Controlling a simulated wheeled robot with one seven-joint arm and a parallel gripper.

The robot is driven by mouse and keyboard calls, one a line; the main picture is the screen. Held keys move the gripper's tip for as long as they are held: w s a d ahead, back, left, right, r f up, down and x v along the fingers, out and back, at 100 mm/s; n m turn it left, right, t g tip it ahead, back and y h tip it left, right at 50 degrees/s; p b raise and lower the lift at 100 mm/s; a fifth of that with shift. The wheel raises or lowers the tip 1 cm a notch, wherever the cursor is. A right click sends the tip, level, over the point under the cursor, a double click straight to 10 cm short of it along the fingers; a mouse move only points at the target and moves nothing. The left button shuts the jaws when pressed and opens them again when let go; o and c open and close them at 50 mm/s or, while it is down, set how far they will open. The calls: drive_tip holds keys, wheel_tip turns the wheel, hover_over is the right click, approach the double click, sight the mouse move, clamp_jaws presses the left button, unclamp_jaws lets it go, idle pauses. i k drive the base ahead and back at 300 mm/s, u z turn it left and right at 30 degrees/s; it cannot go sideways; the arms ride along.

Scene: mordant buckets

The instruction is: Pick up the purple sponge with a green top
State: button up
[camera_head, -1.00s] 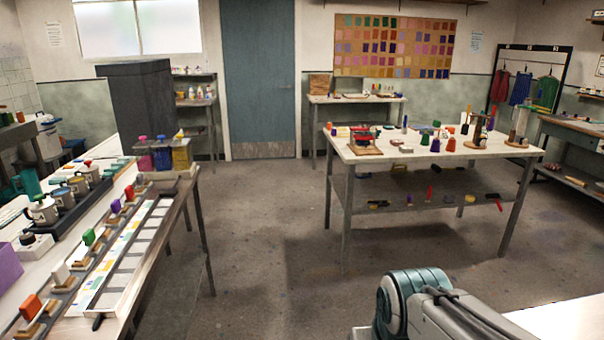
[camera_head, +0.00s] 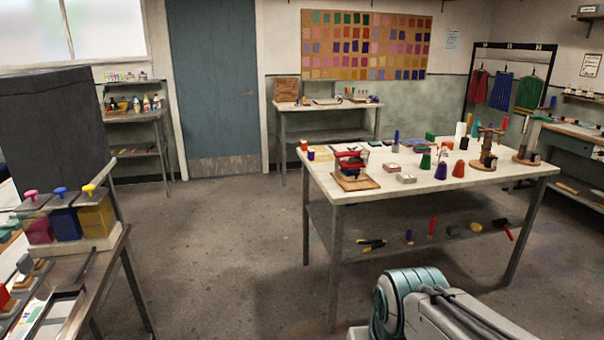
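I cannot make out a purple sponge with a green top for sure in the head view. On the white-topped table (camera_head: 325,190) at the right stand a small purple piece (camera_head: 440,171) and a green cone (camera_head: 426,160) close together, too small to tell whether either is a sponge. Another small purple item (camera_head: 311,156) sits at the table's left end. My gripper is out of view; only part of my arm shows at the bottom, short of the table.
A red press (camera_head: 352,164) and several small items stand on the table; its lower shelf (camera_head: 375,232) holds tools. A bench (camera_head: 100,262) with pink-, blue- and yellow-topped buckets is at the left. Open floor (camera_head: 230,250) lies between. A narrow table (camera_head: 330,107) stands behind.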

sight(422, 149)
drive_tip(key=z, duration=0.35)
drive_tip(key=i, duration=2)
drive_tip(key=z, duration=0.8)
drive_tip(key=k, duration=0.5)
drive_tip(key=z, duration=1.15)
drive_tip(key=i, duration=2.15)
drive_tip(key=u, duration=0.7)
drive_tip(key=i, duration=0.85)
drive_tip(key=u, duration=1.45)
drive_tip(key=i, duration=0.5)
drive_tip(key=u, duration=0.45)
